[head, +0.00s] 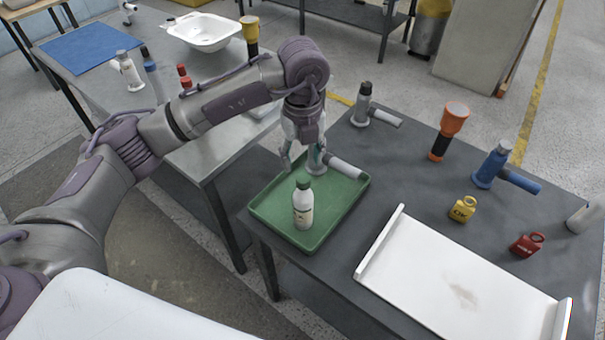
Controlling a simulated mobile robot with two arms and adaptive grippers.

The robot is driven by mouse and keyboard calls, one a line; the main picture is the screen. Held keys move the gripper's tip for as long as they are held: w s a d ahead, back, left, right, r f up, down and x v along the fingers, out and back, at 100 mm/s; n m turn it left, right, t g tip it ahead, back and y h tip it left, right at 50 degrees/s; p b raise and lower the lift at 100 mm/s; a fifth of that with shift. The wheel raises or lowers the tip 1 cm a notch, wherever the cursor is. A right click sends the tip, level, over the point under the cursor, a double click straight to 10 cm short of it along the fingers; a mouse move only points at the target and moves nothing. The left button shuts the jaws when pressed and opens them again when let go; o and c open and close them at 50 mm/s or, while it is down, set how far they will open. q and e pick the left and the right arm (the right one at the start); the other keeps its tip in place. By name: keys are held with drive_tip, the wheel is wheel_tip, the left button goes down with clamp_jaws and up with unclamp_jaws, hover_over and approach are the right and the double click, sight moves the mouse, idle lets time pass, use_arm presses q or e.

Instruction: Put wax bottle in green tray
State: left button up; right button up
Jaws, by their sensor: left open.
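A white bottle with a green cap (303,208) stands upright in the green tray (262,211), toward its front. Its label is too small to read, so I cannot confirm it is the wax bottle. My left gripper (303,161) is open above the back part of the tray, just behind and above the bottle's cap, with its fingers pointing down. The bottle is apart from the fingers. A grey tool with a light cylinder (346,169) is at the back of the tray, partly hidden by the gripper. My right gripper is out of view.
On the dark table are a white tray with raised ends (455,290), an orange-black flashlight (449,130), a blue tool (492,163), a yellow tag-like item (463,209) and a red one (527,245). The left table holds bottles and a white basin (203,32).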

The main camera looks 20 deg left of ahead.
use_arm(q)
wheel_tip(320, 180, up, 5)
drive_tip(key=shift+r+b, duration=0.1)
drive_tip(key=shift+b, duration=0.2)
idle(0.4)
